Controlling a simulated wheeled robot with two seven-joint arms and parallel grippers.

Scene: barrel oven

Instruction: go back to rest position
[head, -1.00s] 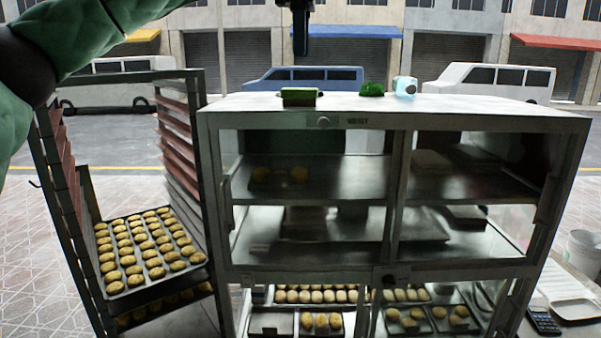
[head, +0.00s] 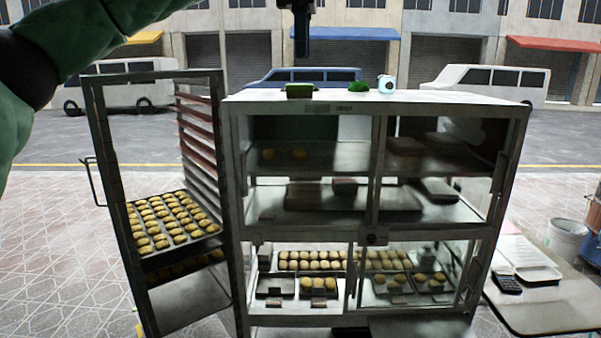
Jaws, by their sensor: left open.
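My left arm comes in from the upper left, raised high. My left gripper (head: 301,38) hangs at the top middle, pointing down, open, with nothing seen in it. It is above and apart from the glass display cabinet (head: 430,97). My right gripper is out of view. The tall rack (head: 104,150) stands left of the cabinet. It holds a tray of buns (head: 170,222), with another tray below it.
On the cabinet top are a green box (head: 299,91), a green plant (head: 359,88) and a small white item (head: 386,84). At right, a table (head: 560,300) bears a calculator (head: 507,284) and a white tray (head: 530,262). A bucket (head: 566,240) stands behind. Patterned floor at left is clear.

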